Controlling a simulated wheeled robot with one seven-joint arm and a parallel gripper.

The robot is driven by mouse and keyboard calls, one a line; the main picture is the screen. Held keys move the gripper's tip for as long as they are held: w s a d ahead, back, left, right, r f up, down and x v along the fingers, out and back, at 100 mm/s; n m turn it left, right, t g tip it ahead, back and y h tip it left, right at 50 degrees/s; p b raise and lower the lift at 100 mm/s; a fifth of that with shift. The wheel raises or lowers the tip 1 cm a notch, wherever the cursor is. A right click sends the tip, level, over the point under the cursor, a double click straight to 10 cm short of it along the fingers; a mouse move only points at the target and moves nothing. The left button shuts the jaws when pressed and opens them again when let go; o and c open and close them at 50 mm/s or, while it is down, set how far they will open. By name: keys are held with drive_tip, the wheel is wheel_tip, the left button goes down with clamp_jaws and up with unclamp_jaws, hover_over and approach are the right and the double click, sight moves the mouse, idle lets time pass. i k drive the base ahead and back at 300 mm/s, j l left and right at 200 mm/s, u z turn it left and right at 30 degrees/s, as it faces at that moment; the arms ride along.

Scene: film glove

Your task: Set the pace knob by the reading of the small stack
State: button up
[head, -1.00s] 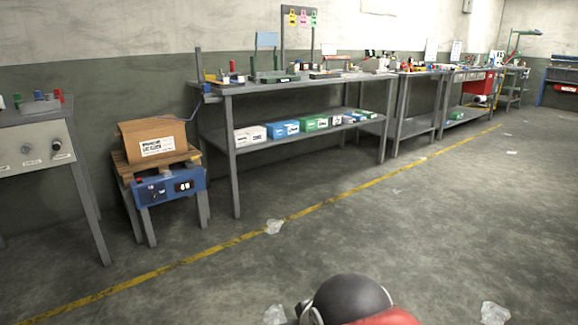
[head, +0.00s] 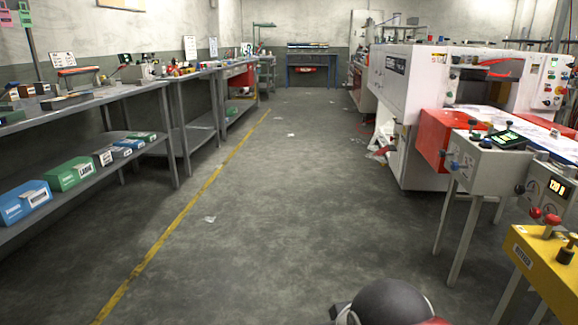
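I cannot pick out the pace knob or the small stack for certain. At the right, a grey control stand (head: 484,160) carries a tilted green-lit display (head: 507,138) and several small knobs. Beside it, a second grey panel (head: 546,190) has a lit reading, perhaps 120, and dials too small to read. A yellow box (head: 540,262) at the lower right edge has red knobs (head: 549,218) and a brass-coloured knob on or near its top. My gripper is not in view; only a dark rounded part of my own body shows at the bottom.
A large white machine (head: 400,95) with red parts fills the right side. A long grey bench (head: 85,108) with labelled boxes, such as a green one (head: 70,174), runs along the left. The floor between (head: 275,200) is clear, with a yellow line and small scraps.

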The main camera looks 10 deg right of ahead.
sight(454, 165)
drive_tip(key=i+l+z, duration=0.1)
drive_tip(key=i, duration=0.3)
drive_tip(key=i+l, duration=0.25)
drive_tip(key=i, duration=0.2)
drive_tip(key=i+l+z, duration=0.15)
drive_tip(key=i, duration=0.25)
drive_tip(key=i+l, duration=0.15)
drive_tip(key=l, duration=0.25)
drive_tip(key=i+l, duration=0.15)
drive_tip(key=l, duration=0.2)
drive_tip(key=i+l, duration=0.15)
drive_tip(key=l, duration=0.25)
drive_tip(key=i+l, duration=0.15)
drive_tip(key=l, duration=0.25)
drive_tip(key=i+l, duration=0.15)
drive_tip(key=l, duration=0.25)
